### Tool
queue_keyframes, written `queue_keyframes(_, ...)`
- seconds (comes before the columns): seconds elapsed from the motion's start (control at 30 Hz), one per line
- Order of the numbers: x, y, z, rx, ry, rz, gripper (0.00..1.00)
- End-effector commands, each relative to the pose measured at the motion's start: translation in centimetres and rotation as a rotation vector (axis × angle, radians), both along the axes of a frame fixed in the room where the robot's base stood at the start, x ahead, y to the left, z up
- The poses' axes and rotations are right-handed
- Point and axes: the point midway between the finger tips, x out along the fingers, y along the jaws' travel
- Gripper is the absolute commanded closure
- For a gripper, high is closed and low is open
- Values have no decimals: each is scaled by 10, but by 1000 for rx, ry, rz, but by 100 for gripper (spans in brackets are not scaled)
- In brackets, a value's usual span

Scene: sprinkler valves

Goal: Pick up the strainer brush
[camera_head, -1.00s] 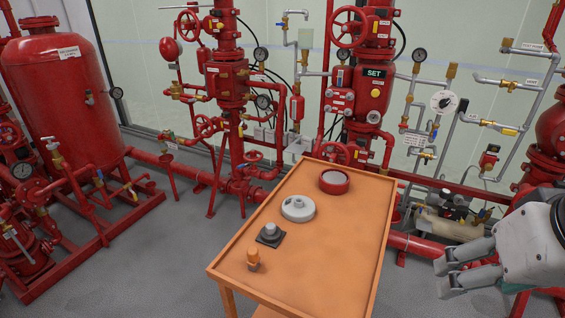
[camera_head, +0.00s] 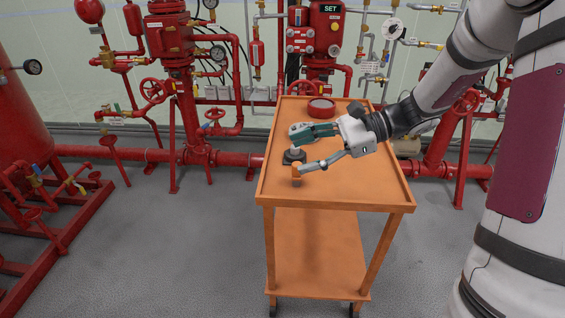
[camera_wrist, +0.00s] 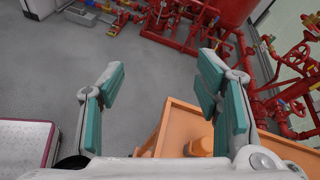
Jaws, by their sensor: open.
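A small orange upright piece (camera_head: 297,175), which looks like the strainer brush, stands near the front left corner of the orange cart top (camera_head: 345,192). No bristles can be made out. My gripper (camera_head: 301,150) is over the cart, open and empty, its fingers pointing left. The lower finger's tip is close to the orange piece; I cannot tell if they touch. In the wrist view my gripper (camera_wrist: 160,88) shows teal pads wide apart, and an orange shape (camera_wrist: 200,146), likely the same piece, sits low beside the right finger, partly hidden.
A dark square base with a grey knob (camera_head: 293,157) stands just behind the orange piece. A grey round part (camera_head: 298,128) is partly hidden by my upper finger. A red ring (camera_head: 321,107) lies farther back. The cart has a raised rim; red pipes (camera_head: 225,158) run behind it.

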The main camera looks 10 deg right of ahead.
Motion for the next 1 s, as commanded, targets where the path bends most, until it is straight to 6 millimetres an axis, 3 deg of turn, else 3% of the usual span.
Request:
queue_keyframes(0.03, 20, -14, -19, 80, 38, -66, 42)
queue_keyframes(0.1, 41, -30, -34, 179, 73, -146, 42)
queue_keyframes(0.3, 80, -70, -64, 383, 132, -311, 42)
queue_keyframes(0.53, 91, -86, -83, 455, 150, -368, 42)
queue_keyframes(0.9, 91, -85, -150, 453, 150, -366, 42)
queue_keyframes(1.0, 93, -80, -154, 452, 149, -363, 42)
